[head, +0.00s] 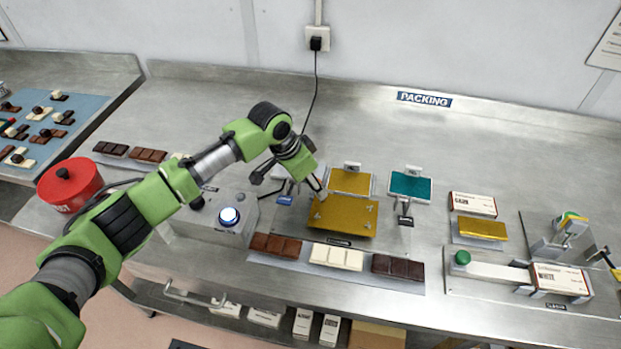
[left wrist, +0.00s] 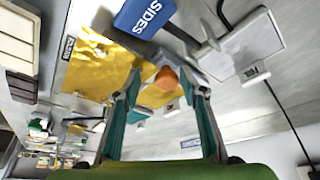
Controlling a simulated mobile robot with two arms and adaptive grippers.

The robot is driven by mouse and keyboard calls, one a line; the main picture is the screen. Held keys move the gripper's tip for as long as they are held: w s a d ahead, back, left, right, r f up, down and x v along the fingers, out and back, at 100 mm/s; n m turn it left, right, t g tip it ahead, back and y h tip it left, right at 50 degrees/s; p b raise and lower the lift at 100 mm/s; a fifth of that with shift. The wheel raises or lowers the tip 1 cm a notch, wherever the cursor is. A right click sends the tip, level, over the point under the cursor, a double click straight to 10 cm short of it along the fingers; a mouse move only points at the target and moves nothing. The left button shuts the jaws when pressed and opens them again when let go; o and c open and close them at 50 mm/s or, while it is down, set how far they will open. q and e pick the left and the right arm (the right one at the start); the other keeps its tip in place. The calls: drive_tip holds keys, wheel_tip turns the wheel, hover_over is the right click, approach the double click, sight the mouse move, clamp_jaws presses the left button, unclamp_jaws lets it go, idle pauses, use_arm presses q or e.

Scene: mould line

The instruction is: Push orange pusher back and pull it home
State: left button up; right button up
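The orange pusher (left wrist: 166,78) shows in the left wrist view as a small orange knob between my left gripper's (left wrist: 160,80) two fingers. The fingers stand apart, with a visible gap on the knob's left side. Whether either finger touches it I cannot tell. In the head view my left gripper (head: 319,192) points down at the gold sheet (head: 345,218), near its back left corner. There the pusher is hidden or too small to make out. A blue SIDES label (left wrist: 145,14) is close by in the wrist view. My right gripper is not in view.
A gold pad (head: 350,181) and a teal pad (head: 410,186) stand behind the gold sheet. Chocolate bars (head: 337,257) lie in front. A control box with a lit button (head: 229,217) and a red pot (head: 70,184) are left. The back counter is clear.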

use_arm(q)
drive_tip(key=shift+w+d, duration=0.1)
drive_tip(key=shift+w, duration=0.2)
drive_tip(key=shift+r, duration=0.25)
drive_tip(key=v, duration=1.1)
drive_tip(key=shift+r, duration=0.25)
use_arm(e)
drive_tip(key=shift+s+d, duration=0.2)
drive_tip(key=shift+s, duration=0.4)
